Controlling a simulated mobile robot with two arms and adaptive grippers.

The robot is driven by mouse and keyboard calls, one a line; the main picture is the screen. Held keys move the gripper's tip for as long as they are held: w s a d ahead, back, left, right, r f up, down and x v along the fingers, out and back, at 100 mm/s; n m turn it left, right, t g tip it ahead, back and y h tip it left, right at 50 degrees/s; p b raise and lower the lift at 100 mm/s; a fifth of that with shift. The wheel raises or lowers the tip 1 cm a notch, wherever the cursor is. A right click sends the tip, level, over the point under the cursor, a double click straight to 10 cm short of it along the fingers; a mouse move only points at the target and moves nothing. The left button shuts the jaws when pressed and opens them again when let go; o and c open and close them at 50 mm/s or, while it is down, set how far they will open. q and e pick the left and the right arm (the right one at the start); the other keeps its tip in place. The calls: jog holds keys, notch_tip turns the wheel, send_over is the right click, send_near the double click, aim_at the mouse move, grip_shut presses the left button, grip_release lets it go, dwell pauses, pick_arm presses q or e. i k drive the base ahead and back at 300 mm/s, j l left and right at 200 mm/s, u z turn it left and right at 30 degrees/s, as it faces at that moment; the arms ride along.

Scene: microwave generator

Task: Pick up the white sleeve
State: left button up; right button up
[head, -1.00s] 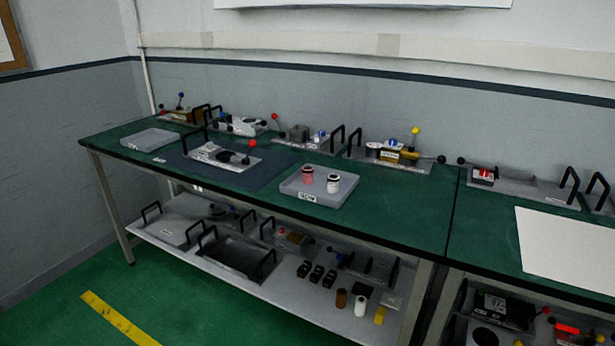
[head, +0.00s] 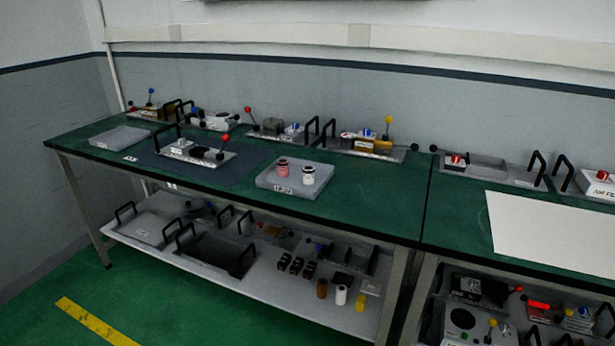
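Two white cylindrical pieces show in the head view, and I cannot tell which is the sleeve. One white cylinder (head: 308,175) with a dark top stands upright on a grey tray (head: 275,188) on the green bench top, right of a similar red-pink cylinder (head: 283,166). The other white cylinder (head: 341,294) stands on the lower shelf, between a brown cylinder (head: 322,288) and a yellow piece (head: 361,302). Neither of my grippers is in view.
The green bench (head: 385,205) carries fixtures with black handles along its back. A dark mat (head: 245,160) holds a lever fixture (head: 196,153). The lower shelf (head: 290,315) holds handled trays and small black parts. Green floor (head: 180,310) is clear in front.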

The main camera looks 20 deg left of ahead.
aim_at(309, 171)
jog(key=i+j+z, duration=0.25)
jog(key=j, duration=0.5)
jog(key=j+z, duration=0.25)
jog(key=j, duration=0.5)
jog(key=i+j+z, duration=0.1)
jog(key=j+z, duration=0.15)
jog(key=j, duration=0.6)
